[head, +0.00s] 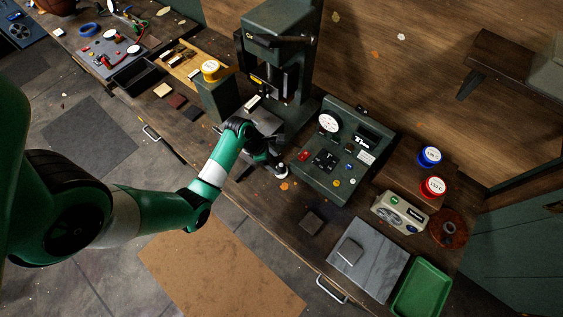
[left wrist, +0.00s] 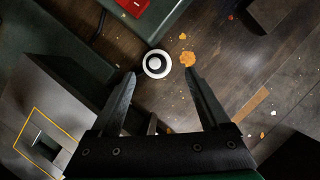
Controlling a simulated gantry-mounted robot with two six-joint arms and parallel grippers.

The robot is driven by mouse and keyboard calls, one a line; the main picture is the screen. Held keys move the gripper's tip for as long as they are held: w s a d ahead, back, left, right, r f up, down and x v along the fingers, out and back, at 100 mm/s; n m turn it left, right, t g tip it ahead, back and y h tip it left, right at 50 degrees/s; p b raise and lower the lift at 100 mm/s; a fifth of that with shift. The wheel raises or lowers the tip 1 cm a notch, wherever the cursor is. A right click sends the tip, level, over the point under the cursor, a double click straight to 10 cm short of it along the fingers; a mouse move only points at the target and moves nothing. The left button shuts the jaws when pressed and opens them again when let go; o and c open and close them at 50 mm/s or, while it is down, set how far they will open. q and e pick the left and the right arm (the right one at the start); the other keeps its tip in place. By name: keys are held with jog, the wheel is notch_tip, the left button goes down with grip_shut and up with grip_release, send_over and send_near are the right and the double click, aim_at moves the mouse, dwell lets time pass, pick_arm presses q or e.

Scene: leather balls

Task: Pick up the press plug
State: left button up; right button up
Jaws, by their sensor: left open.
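A small round white piece with a dark ring and pale centre, which looks like the press plug (left wrist: 157,64), stands on the wooden bench; it also shows as a small white spot in the head view (head: 282,172). My left gripper (head: 274,165) is open and empty, low over the bench in front of the press. In the left wrist view its two fingertips (left wrist: 160,77) are apart, with the plug just beyond them and between their lines. I cannot tell the height gap. My right gripper is not in view.
The green press (head: 280,50) stands behind the gripper. A green control box (head: 340,155) with a gauge and buttons is close to the right of the plug. Orange scraps (left wrist: 187,58) lie beside the plug. A grey slab (head: 375,267) and green tray (head: 422,290) are farther right.

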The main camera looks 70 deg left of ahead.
aim_at(279, 165)
pick_arm(q)
jog(key=shift+x, duration=1.15)
jog(key=x, duration=0.1)
jog(key=b+x, duration=0.1)
jog(key=x, duration=0.1)
jog(key=b+x, duration=0.1)
jog(key=x, duration=0.1)
jog(key=shift+a, duration=0.35)
grip_shut()
